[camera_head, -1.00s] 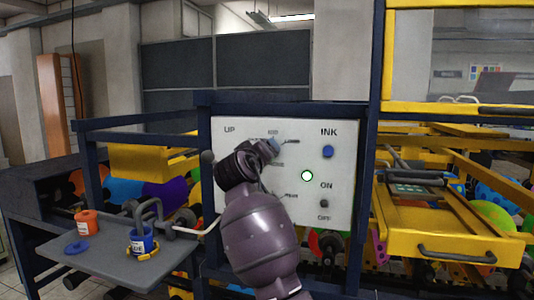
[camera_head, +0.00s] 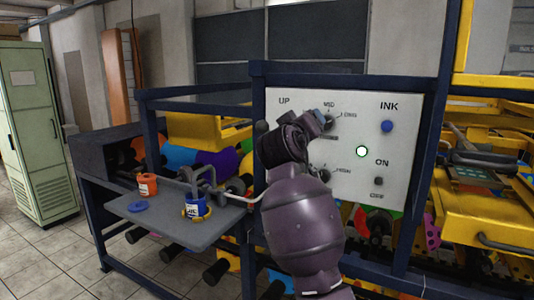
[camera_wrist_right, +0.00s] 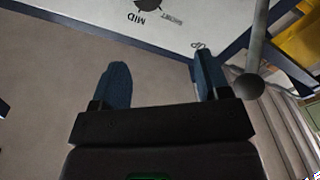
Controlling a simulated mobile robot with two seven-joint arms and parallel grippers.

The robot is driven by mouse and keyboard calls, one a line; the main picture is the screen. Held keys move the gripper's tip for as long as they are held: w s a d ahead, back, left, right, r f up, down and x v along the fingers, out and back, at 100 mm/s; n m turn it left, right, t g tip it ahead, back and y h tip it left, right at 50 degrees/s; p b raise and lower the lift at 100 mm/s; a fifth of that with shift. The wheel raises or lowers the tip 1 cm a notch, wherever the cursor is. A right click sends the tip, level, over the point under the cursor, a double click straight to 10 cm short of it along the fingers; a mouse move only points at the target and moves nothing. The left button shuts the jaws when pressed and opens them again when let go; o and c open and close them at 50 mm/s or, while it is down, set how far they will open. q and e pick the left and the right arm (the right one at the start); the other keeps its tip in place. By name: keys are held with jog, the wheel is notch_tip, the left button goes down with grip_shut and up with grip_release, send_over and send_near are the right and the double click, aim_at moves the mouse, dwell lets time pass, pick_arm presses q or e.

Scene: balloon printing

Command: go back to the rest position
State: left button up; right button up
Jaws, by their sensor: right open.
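My right arm rises in front of the white control panel (camera_head: 395,150) in the head view. Its gripper (camera_head: 322,120) is beside the upper knob with the MID label and partly covers it; whether it touches cannot be told from here. In the right wrist view the gripper (camera_wrist_right: 160,78) is open, with nothing between its two blue fingers. The knob (camera_wrist_right: 148,4) and its MID label are beyond the fingertips, apart from them. My left gripper is not in view.
A ball-ended lever (camera_wrist_right: 250,82) is close to the right finger in the wrist view. A grey shelf (camera_head: 170,222) holds an orange pot (camera_head: 147,185) and a blue pot (camera_head: 195,207). A yellow drawer (camera_head: 490,215) is at right, a green cabinet (camera_head: 35,130) at left.

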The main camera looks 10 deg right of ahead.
jog(key=s+d+f+t+y, duration=0.1)
jog(key=s+f+y, duration=0.3)
jog(key=f, duration=0.6)
jog(key=s+d+f+n+y, duration=0.1)
jog(key=s+d+f+y, duration=0.15)
jog(key=f, duration=0.75)
jog(key=s+f+t+y, duration=0.1)
jog(key=s+f+y, duration=0.35)
jog(key=f, duration=0.55)
jog(key=s+d+f+m+g+h, duration=0.1)
jog(key=s+d+f+g, duration=0.2)
jog(key=s+f, duration=1)
jog(key=s+d+f+g+h, duration=0.1)
jog(key=s+d+f+g, duration=0.2)
jog(key=s+f, duration=1)
jog(key=s+d, duration=0.2)
jog(key=s, duration=0.1)
jog(key=shift+d+f+m+g, duration=0.15)
jog(key=shift+d+m+g, duration=0.25)
